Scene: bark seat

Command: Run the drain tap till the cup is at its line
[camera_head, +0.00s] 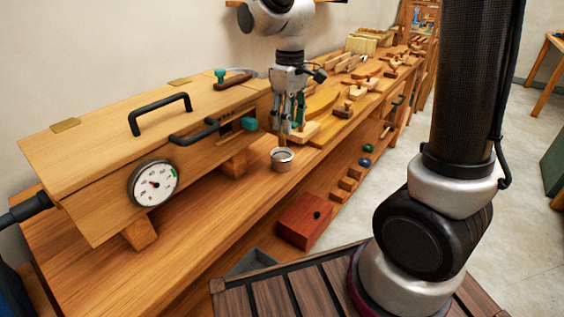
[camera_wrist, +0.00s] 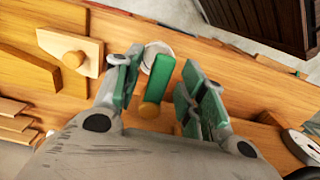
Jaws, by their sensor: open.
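The drain tap has a green handle (camera_wrist: 160,76) on a brass-coloured stem (camera_wrist: 149,109); in the wrist view it lies between my open fingers, with gaps on both sides. A teal block (camera_head: 248,123) at the box's right end in the head view looks like the same handle. My gripper (camera_head: 288,127) points down just right of it; it also shows in the wrist view (camera_wrist: 156,84). The small metal cup (camera_head: 282,160) stands on the bench below my gripper; its rim (camera_wrist: 154,49) is partly hidden by the handle. Its level and line cannot be made out.
The wooden box (camera_head: 110,150) carries a dial gauge (camera_head: 153,183), black handles and a teal-topped knob (camera_head: 220,75). Wooden tools and plank pieces (camera_head: 323,102) crowd the bench behind my gripper. A red box (camera_head: 305,221) sits below the bench's front edge. Bench left of the cup is clear.

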